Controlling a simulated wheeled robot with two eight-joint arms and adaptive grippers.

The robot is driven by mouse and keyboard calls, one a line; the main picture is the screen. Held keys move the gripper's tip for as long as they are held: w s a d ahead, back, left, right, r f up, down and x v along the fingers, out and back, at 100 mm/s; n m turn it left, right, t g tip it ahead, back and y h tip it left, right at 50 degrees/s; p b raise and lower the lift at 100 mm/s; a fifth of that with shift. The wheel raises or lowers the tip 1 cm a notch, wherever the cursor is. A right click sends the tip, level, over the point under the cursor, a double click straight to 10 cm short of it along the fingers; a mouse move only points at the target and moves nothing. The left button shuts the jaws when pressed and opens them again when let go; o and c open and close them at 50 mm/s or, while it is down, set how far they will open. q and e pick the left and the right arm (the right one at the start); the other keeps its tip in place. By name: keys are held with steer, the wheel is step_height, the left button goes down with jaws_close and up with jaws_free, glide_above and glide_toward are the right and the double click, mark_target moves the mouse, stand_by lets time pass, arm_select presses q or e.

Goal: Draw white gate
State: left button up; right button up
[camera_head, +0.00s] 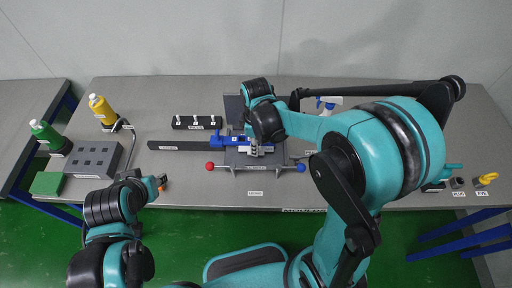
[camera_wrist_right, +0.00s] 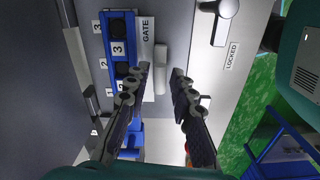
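In the right wrist view a blue gate block (camera_wrist_right: 119,45) with dark round recesses and a "3" tag stands beside a "GATE" label (camera_wrist_right: 146,30). A pale upright bar (camera_wrist_right: 160,66) is right of the label. My right gripper (camera_wrist_right: 161,72) is open, its two fingers apart on either side of the bar's lower end; contact is not clear. In the head view the right gripper (camera_head: 258,148) is over the fixture, beside the blue part (camera_head: 228,141). My left gripper (camera_head: 161,182) is low at the table's front left, small and partly hidden by its arm.
Red (camera_head: 209,166) and blue (camera_head: 301,168) knobs flank the fixture. A dark rail (camera_head: 176,146) runs left. A black block with white pegs (camera_head: 197,123), a grey box (camera_head: 94,158), and green (camera_head: 46,133) and yellow (camera_head: 101,108) bottles stand left. My right arm hides the table's right middle.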

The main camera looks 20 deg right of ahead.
steer(key=shift+f, duration=0.25)
steer(key=shift+c, duration=0.4)
jaws_close()
